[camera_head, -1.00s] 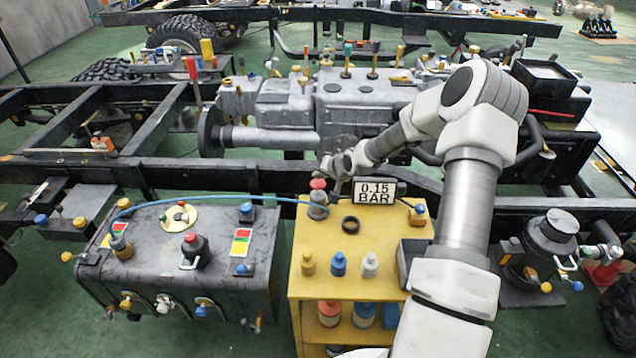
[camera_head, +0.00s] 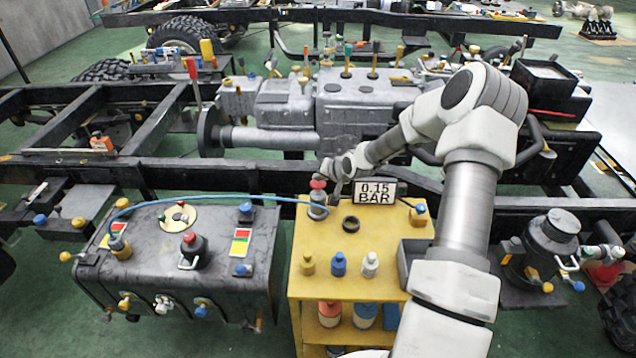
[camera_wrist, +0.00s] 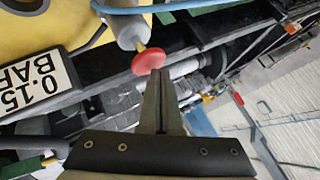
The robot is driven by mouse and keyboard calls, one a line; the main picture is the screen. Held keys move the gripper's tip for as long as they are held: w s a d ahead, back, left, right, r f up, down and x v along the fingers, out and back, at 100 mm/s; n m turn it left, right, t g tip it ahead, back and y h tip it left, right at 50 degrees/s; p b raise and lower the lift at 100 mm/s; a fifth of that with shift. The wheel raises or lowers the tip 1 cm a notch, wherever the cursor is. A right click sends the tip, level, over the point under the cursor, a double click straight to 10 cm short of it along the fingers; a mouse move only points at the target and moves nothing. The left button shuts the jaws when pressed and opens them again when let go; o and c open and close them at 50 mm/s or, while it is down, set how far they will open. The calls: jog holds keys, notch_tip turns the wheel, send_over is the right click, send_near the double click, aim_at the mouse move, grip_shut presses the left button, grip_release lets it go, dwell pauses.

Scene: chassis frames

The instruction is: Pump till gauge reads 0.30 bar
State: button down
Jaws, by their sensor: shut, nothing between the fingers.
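The hand pump has a grey body (camera_head: 317,206) and a red knob (camera_head: 317,185) and stands at the back left of the yellow cart. The gauge sign (camera_head: 376,192) beside it reads 0.15 BAR. My gripper (camera_head: 335,168) is just behind and right of the knob. In the wrist view the shut fingers (camera_wrist: 158,78) point at the red knob (camera_wrist: 149,58), with their tips at its edge; I cannot tell whether they touch. A thin yellowish rod shows between knob and grey body (camera_wrist: 127,32). The gauge sign (camera_wrist: 32,77) appears at left.
A blue hose (camera_head: 240,198) runs from the pump area to the dark tank (camera_head: 150,265) on the left. Small bottles (camera_head: 339,264) and a black ring (camera_head: 351,224) stand on the yellow cart top (camera_head: 315,239). A chassis rail (camera_head: 240,178) lies behind.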

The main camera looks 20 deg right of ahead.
aim_at(319, 185)
jog(key=shift+f+b, duration=0.8)
jog(key=shift+f, duration=0.35)
dwell(0.6)
jog(key=shift+r, duration=0.15)
jog(key=shift+r+p, duration=1.1)
jog(key=shift+r, duration=0.4)
jog(key=shift+r, duration=0.1)
notch_tip(319, 185, up, 5)
jog(key=p, duration=0.3)
dwell(0.4)
